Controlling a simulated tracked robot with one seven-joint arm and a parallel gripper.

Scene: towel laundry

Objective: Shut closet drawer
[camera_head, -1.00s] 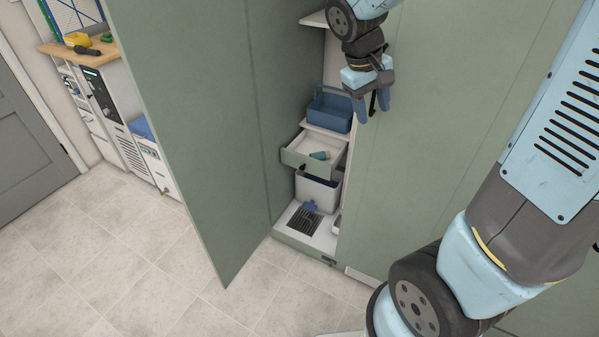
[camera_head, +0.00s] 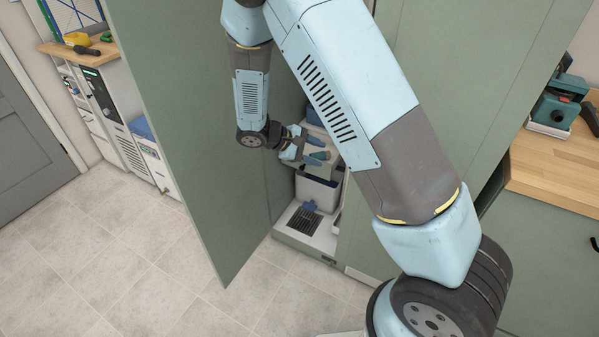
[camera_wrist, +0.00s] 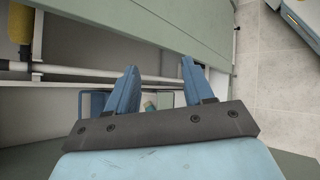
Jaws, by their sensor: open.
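The closet drawer (camera_head: 334,163) is inside the open green closet, above a grey bin. My gripper and arm hide much of it, including most of its front, so how far out it stands is hard to tell. A small teal item (camera_head: 331,153) lies in it. My gripper (camera_head: 324,150) is open and empty, with its fingers in front of and over the drawer area; contact cannot be told. In the wrist view both blue fingers (camera_wrist: 160,72) are spread, and the teal item (camera_wrist: 150,106) shows between them.
The closet door (camera_head: 185,140) stands wide open left of my arm. A grey bin (camera_head: 318,190) and a dark grate (camera_head: 304,222) are below the drawer. A blue box (camera_wrist: 92,103) is beside the left finger in the wrist view. The tiled floor (camera_head: 110,265) is clear.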

